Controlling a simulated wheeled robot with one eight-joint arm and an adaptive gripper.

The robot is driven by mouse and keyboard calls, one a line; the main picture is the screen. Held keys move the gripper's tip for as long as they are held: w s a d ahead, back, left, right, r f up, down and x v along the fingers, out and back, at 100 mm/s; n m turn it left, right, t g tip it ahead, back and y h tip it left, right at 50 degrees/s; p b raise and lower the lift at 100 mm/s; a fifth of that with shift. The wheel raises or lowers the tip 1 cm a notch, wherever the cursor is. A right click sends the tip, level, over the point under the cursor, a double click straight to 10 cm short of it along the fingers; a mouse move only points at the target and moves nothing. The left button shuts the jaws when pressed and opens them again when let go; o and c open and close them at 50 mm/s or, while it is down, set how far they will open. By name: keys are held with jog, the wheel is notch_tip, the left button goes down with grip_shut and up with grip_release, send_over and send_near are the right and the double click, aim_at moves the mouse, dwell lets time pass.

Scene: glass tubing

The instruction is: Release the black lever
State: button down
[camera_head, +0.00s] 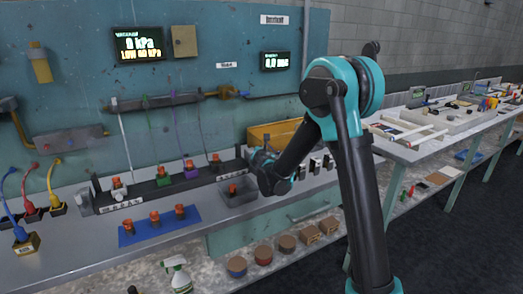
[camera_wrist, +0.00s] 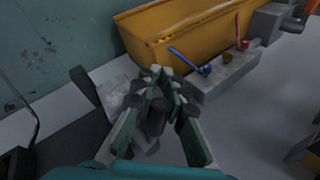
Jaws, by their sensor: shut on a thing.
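My gripper (camera_wrist: 158,100) is at the left part of a grey block in the wrist view, with its green and dark fingers closed together. A dark piece between the fingers (camera_wrist: 155,120) appears to be the black lever; the fingers cover most of it. A blue lever (camera_wrist: 183,60) and a red lever (camera_wrist: 238,30) stand on the grey block (camera_wrist: 232,70), to the right of my gripper. In the head view my gripper (camera_head: 266,172) is low over the bench, beside the grey tray, and the black lever cannot be made out there.
A yellow bin (camera_wrist: 175,30) stands just behind the lever block. A grey tray (camera_head: 238,191) and a blue mat (camera_head: 160,228) with several orange-topped pieces are left of my gripper in the head view. A teal panel (camera_head: 90,80) rises behind the bench.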

jog(key=shift+w+d+f+m+g+y, duration=0.15)
jog(key=shift+d+f+m+g+y, duration=0.15)
jog(key=shift+f+m+g, duration=0.25)
jog(key=shift+w+d+f+m+g+y, duration=0.2)
jog(key=shift+m+g+y, duration=0.15)
jog(key=shift+m, duration=0.3)
jog(key=shift+d+f+m+g+y, duration=0.15)
jog(key=shift+f+m+g+y, duration=0.6)
jog(key=shift+f+m+g, duration=0.2)
jog(key=shift+f+m+g+y, duration=0.6)
jog(key=shift+m+y, duration=0.2)
jog(key=shift+m, duration=0.15)
jog(key=shift+s+a+f+m+g+y, duration=0.1)
jog(key=shift+a+f+m+g+y, duration=0.15)
jog(key=shift+f+m+g+y, duration=0.25)
jog(key=c, duration=1.6)
grip_release()
